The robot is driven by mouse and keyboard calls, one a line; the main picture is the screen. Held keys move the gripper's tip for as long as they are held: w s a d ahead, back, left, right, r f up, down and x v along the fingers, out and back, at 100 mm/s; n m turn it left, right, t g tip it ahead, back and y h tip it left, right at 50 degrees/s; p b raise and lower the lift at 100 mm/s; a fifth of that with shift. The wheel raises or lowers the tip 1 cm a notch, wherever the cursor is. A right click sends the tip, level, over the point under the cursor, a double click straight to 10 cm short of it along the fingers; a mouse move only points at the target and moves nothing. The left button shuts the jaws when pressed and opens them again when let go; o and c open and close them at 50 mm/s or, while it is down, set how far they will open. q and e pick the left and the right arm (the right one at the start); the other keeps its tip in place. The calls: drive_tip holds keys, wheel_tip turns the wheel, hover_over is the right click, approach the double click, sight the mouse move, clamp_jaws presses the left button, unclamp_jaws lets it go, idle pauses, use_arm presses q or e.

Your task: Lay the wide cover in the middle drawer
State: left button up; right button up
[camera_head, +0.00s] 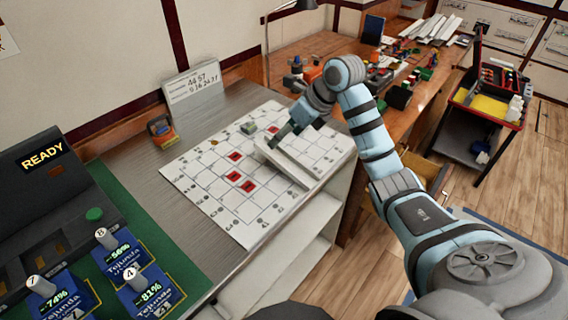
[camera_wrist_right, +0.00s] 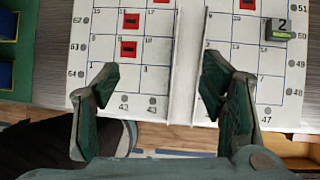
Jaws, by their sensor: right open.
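A long white wide cover (camera_head: 290,168) lies across the numbered white board (camera_head: 215,202) on the bench. In the right wrist view the cover (camera_wrist_right: 186,62) runs from the top edge down to the board's near edge. My right gripper (camera_head: 283,135) is over the board at the cover. In its wrist view the open fingers (camera_wrist_right: 160,80) stand either side of the cover, which is closer to the right finger; I cannot tell whether they touch it. An open wooden drawer (camera_head: 428,170) partly shows behind my right arm; I cannot tell which drawer it is. My left gripper is out of view.
Several red tiles (camera_head: 241,180) and a small grey-green block (camera_head: 248,128) are on the board. A machine marked READY (camera_head: 45,165) and blue labelled units (camera_head: 150,298) stand at left. A cluttered wooden bench (camera_head: 300,50) and a tool cart (camera_head: 490,100) are behind.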

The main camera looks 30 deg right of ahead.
drive_tip(key=s+d+g+h, duration=0.1)
drive_tip(key=s+d, duration=0.1)
drive_tip(key=d, duration=0.2)
drive_tip(key=b, duration=0.6)
approach(284, 163)
drive_tip(key=shift+m+g+h, duration=0.3)
drive_tip(key=shift+m+h, duration=0.1)
drive_tip(key=x, duration=0.7)
drive_tip(key=shift+w+a+p, duration=0.3)
drive_tip(key=c, duration=1.3)
drive_tip(key=shift+r, duration=0.15)
drive_tip(key=shift+c, duration=0.2)
